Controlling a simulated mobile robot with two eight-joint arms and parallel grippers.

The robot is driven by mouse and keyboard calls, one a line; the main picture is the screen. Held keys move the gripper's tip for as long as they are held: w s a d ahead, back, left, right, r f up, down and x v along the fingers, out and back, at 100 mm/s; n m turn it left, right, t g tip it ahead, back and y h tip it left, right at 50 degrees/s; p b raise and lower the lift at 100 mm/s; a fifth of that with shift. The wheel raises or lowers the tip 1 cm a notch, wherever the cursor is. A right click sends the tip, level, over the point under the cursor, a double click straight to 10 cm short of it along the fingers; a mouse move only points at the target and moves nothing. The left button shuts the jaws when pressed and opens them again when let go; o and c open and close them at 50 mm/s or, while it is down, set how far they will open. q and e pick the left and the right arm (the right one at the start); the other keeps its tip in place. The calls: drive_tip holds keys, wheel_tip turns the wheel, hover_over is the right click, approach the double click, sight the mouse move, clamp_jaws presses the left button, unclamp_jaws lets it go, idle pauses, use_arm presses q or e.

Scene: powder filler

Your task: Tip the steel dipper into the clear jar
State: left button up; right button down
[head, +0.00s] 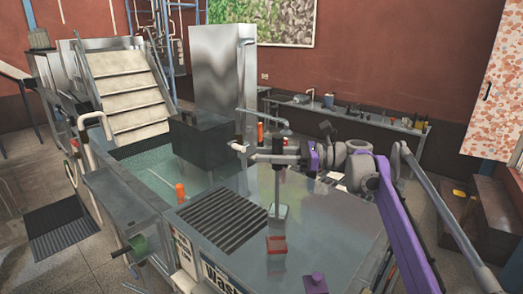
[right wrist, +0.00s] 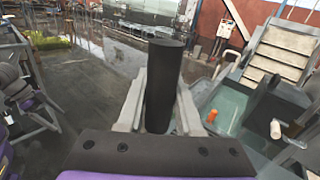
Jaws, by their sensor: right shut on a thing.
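My right gripper (head: 279,157) reaches in from the right in the head view, shut on the black handle of the steel dipper (head: 277,190). In the right wrist view the dark handle (right wrist: 163,85) stands between my two grey fingers (right wrist: 160,112). The dipper hangs upright, its thin stem running down to a pale squarish shape (head: 278,211); I cannot tell whether that is its cup or part of a clear vessel. Just in front is a small block-like thing with red in it (head: 275,245), possibly the clear jar. My left gripper does not show.
The steel table (head: 340,240) has a slotted grille (head: 222,218) on its left. A small purple knobbed thing (head: 315,283) is at the front edge. A dark box (head: 202,140) stands behind.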

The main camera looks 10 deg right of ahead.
drive_tip(key=s+a+f+n+h+b, duration=0.1)
drive_tip(key=s+a+f+n+b, duration=0.2)
drive_tip(key=s+f+n+b, duration=0.35)
drive_tip(key=s+a+f+n+h+b, duration=0.1)
drive_tip(key=s+a+f+n+b, duration=0.3)
drive_tip(key=s+f, duration=0.45)
use_arm(q)
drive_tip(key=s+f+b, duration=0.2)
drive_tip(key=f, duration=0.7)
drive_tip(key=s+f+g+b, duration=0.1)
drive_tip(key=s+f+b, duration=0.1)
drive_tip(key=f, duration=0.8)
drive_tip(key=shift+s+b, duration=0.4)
drive_tip(key=shift+b, duration=0.2)
use_arm(e)
wheel_tip(320, 180, down, 14)
drive_tip(key=s+n+t+h, duration=0.1)
drive_tip(key=n+t, duration=0.1)
drive_tip(key=n, duration=0.3)
drive_tip(key=shift+a+t, duration=0.15)
drive_tip(key=shift+t, duration=0.15)
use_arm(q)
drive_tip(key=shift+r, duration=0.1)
use_arm(e)
drive_tip(key=shift+n, duration=0.25)
